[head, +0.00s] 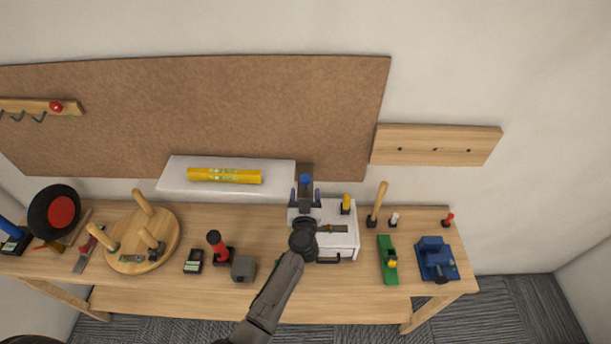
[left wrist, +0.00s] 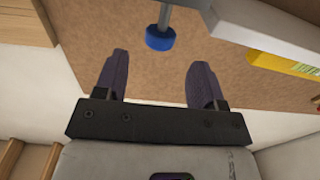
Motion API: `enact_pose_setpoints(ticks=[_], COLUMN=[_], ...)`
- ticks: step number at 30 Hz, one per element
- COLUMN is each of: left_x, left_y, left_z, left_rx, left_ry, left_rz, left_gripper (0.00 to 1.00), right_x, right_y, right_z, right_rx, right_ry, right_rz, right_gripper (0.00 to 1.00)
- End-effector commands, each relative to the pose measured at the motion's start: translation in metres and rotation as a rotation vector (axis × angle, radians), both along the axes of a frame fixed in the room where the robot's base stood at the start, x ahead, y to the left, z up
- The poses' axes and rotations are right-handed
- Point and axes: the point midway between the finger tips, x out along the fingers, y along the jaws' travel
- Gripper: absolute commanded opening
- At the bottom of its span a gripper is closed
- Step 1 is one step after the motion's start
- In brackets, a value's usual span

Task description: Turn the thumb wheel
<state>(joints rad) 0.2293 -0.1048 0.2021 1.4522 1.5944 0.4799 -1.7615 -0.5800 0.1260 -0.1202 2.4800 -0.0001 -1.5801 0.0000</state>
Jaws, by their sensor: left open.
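The thumb wheel (head: 306,179) is a small blue disc. In the left wrist view the thumb wheel (left wrist: 160,38) sits on the end of a grey shaft. My left gripper (head: 305,192) is open, with its dark purple fingers spread. In the left wrist view the wheel lies just beyond the fingertips of my left gripper (left wrist: 160,60), roughly centred between them, with clear room on both sides. No contact shows. My left arm hides part of the area below the wheel in the head view. My right gripper is not in view.
A shelf (head: 172,175) with a yellow level (head: 225,176) is left of the wheel. A white box (head: 345,243) lies below the gripper on the bench. A mallet (head: 378,203), green tool (head: 387,260) and blue vise (head: 436,258) stand to the right. Brown board (head: 220,105) backs the bench.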

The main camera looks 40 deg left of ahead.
Motion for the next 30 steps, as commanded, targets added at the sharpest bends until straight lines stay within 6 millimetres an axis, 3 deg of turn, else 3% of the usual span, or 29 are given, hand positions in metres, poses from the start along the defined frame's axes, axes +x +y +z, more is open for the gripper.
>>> enact_pose_setpoints(ticks=[6,13,30], left_x=[0.033,0.056,0.068], left_y=[0.025,0.043,0.053], left_z=[-0.001,-0.001,0.000], left_rx=[0.002,0.001,0.001], left_ry=[-0.001,-0.002,-0.001], left_rz=[-0.001,-0.002,-0.001], left_gripper=[0.64,0.64,0.64], right_x=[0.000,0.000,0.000], right_y=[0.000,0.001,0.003], right_z=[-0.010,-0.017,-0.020], right_rx=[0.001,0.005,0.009], right_ry=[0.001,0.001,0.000], right_rz=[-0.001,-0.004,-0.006], right_gripper=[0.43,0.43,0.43])
